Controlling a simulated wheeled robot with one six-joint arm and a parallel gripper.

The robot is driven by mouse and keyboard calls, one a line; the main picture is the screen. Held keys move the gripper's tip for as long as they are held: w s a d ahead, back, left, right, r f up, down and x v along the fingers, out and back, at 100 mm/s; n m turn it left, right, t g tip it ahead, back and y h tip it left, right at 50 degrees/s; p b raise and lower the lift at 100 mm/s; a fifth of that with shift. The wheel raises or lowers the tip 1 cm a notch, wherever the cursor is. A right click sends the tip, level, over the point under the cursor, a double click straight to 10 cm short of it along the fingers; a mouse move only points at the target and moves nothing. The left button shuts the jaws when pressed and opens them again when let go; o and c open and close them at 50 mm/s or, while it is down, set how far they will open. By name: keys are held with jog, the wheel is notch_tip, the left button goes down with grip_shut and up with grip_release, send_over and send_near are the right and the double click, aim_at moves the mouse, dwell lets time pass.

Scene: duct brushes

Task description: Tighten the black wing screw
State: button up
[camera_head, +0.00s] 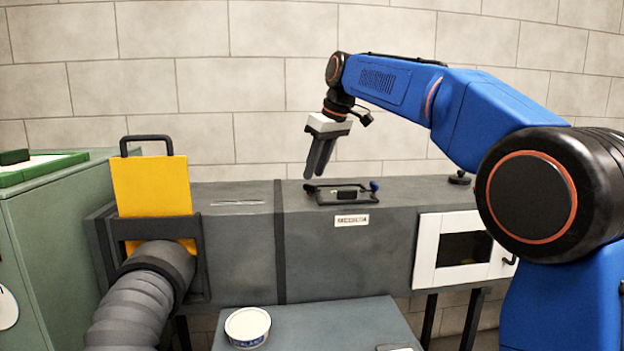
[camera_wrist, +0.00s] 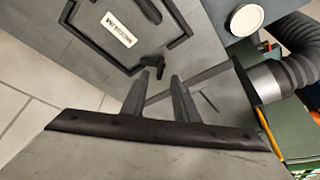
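The black wing screw (camera_head: 310,188) sits at the left end of a black-framed hatch (camera_head: 344,203) on top of the grey duct. In the wrist view, the wing screw (camera_wrist: 152,63) lies just beyond my fingertips, slightly left of the gap between them. My gripper (camera_head: 314,175) hangs pointing down, just above the wing screw in the head view. In the wrist view, my gripper (camera_wrist: 161,75) has its fingers apart with nothing between them, and no contact with the screw is visible. A blue wing screw (camera_head: 374,186) stands at the hatch's right end.
A yellow plate (camera_head: 152,187) with a black handle stands upright in the duct's left frame, above a grey hose (camera_head: 140,300). A black knob (camera_head: 460,178) is on the duct's right top. A white-lidded tub (camera_head: 247,326) stands on the front table (camera_head: 340,320).

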aim_at(310, 184)
jog(key=shift+x, duration=1.8)
jog(key=shift+c, duration=0.3)
jog(key=shift+s, duration=0.1)
grip_shut()
jog(key=shift+m, duration=0.3)
jog(key=m+h, duration=0.1)
jog(key=m, duration=0.2)
jog(key=shift+s+a+t, duration=0.1)
jog(key=shift+a+t, duration=0.05)
jog(key=shift+t, duration=0.25)
jog(key=shift+a+m+t+h, duration=0.15)
jog(key=shift+m+h, duration=0.25)
jog(key=shift+m, duration=0.6)
jog(key=shift+d+m+t+h, duration=0.15)
jog(key=shift+m+h, duration=0.25)
jog(key=shift+m, duration=0.6)
jog(key=shift+a, duration=0.1)
